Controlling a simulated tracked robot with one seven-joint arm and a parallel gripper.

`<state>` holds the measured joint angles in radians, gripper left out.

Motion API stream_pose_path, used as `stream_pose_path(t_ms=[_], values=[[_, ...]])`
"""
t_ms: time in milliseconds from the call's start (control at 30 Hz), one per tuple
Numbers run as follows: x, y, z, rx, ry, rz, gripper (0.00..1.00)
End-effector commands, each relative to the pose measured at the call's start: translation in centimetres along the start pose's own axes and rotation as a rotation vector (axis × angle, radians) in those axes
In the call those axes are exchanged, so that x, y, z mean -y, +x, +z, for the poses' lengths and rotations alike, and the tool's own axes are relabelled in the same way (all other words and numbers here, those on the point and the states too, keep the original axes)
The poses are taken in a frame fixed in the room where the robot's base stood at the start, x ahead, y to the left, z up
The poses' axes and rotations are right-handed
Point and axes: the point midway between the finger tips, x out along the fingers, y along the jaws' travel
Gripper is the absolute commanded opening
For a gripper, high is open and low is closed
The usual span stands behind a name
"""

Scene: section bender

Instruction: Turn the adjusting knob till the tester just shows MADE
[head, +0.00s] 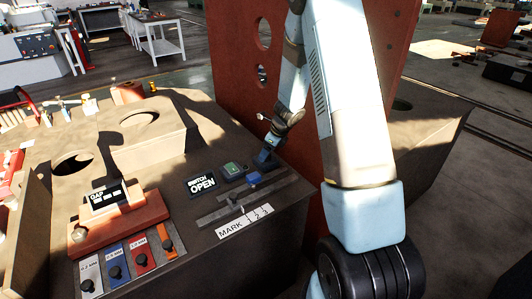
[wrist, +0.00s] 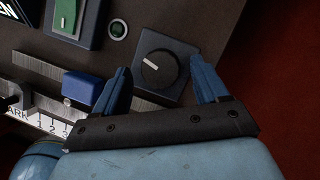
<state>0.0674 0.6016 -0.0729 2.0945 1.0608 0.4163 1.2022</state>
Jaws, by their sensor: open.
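The black round adjusting knob (wrist: 158,68) sits on a dark square plate in the wrist view; its white line points to the upper left. My gripper (wrist: 159,74) is open, with its blue fingers on the left and right sides of the knob. A gap seems to show on each side; contact is not visible. In the head view my gripper (head: 266,158) is at the back right of the bench top and hides the knob. The tester display (head: 201,184) reads SWITCH OPEN. It is cut off in the wrist view.
A green switch (head: 232,170) and a blue slider (head: 254,179) on a rail lie beside my gripper, above a MARK 1 2 3 label (head: 245,221). A red upright plate (head: 235,70) stands behind.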

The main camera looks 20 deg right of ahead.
Motion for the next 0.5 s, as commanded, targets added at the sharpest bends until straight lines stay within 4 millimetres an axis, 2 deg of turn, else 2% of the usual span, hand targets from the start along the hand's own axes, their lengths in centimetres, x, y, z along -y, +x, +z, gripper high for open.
stream_pose_path(t_ms=[167,433,500], values=[[0.03,0.77,0.01,0.000,-0.001,-0.001,0.73],[0.04,0.83,0.01,0.000,-0.001,-0.001,0.73],[0.04,0.82,0.00,0.000,0.000,-0.001,0.66]])
